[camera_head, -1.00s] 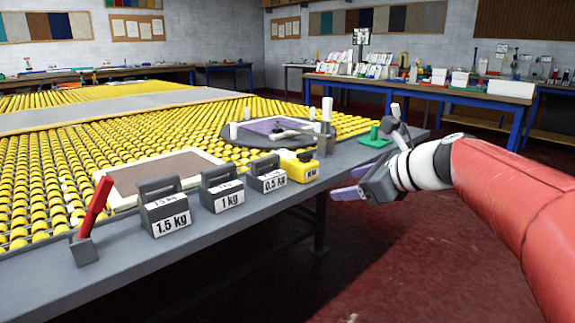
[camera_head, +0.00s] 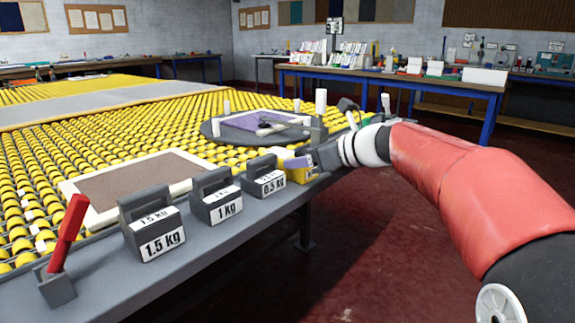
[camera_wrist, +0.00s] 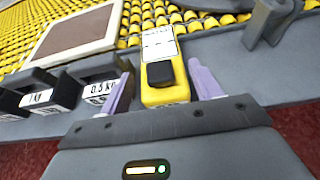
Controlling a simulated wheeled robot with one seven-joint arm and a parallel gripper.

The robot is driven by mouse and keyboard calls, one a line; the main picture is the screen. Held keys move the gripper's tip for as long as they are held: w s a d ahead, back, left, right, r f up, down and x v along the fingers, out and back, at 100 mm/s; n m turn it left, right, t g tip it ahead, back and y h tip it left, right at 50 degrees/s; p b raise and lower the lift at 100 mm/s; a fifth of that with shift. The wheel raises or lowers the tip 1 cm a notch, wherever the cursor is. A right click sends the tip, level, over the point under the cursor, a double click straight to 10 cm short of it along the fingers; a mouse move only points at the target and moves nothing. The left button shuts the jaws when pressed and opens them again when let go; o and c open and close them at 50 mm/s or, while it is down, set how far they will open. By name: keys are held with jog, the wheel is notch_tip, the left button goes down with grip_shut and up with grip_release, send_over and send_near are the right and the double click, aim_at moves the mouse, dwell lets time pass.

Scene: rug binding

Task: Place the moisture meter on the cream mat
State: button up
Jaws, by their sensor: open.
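The yellow moisture meter (camera_head: 299,176), with a dark block and a white label on top, lies on the grey table edge. In the wrist view the meter (camera_wrist: 165,88) sits between the two lilac fingers, with a gap visible on the right side. My gripper (camera_head: 308,162) is open at the meter and partly hides it in the head view. The mat with a cream border (camera_head: 182,187) and a brown middle lies on the yellow rollers to the left. Its cream edge also shows in the wrist view (camera_wrist: 72,54).
Grey weights marked 1.5 kg (camera_head: 152,232), 1 kg (camera_head: 217,200) and 0.5 kg (camera_head: 265,177) stand in a row between the meter and the table's left end. A red lever (camera_head: 67,235) rises at the near left. A round grey turntable (camera_head: 212,130) lies behind the meter.

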aim_at(293, 157)
jog(key=x, duration=0.4)
jog(key=shift+w+a+f, duration=0.1)
jog(key=shift+w+f, duration=0.05)
jog(key=shift+f, duration=0.15)
jog(key=c, duration=1)
jog(key=shift+o, duration=0.2)
jog(key=shift+r, duration=0.1)
